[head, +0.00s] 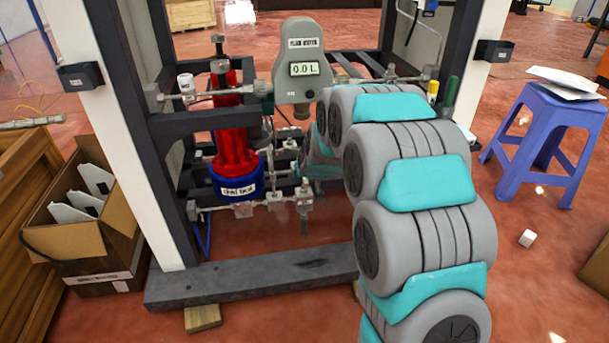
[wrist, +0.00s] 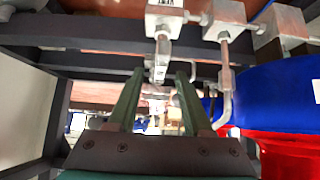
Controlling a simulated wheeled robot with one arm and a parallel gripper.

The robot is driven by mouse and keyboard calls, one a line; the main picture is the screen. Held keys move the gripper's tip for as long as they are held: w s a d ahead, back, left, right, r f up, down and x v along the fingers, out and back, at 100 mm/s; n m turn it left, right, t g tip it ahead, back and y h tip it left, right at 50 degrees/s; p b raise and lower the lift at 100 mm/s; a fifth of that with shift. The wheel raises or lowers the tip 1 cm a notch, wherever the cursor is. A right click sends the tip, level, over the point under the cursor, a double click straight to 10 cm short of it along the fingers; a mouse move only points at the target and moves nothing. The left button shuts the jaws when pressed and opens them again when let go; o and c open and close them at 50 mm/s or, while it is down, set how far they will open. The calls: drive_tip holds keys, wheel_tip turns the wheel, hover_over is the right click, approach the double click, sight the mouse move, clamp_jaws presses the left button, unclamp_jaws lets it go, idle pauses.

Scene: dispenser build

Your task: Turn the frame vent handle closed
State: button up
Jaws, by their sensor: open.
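In the wrist view, my gripper (wrist: 160,76) is open, its two green fingers pointing forward with a gap between them. A grey metal valve block (wrist: 165,18) with a small label, too small to read, sits just beyond the fingertips. Its flat metal handle (wrist: 161,55) extends from the block towards the gap, in line with it. I cannot tell whether the fingertips are beside the handle or short of it. No closed grip on it shows. In the head view my arm hides the gripper and that handle.
A second valve with a bent metal pipe (wrist: 226,75) is right of the fingers in the wrist view. The blue tank base (wrist: 270,95) is further right. In the head view, the red cylinder (head: 234,135) and the grey meter (head: 303,62) stand within the dark frame (head: 250,282).

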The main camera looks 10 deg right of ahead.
drive_tip(key=shift+x, duration=1)
drive_tip(key=shift+r, duration=0.1)
drive_tip(key=shift+c, duration=0.2)
clamp_jaws()
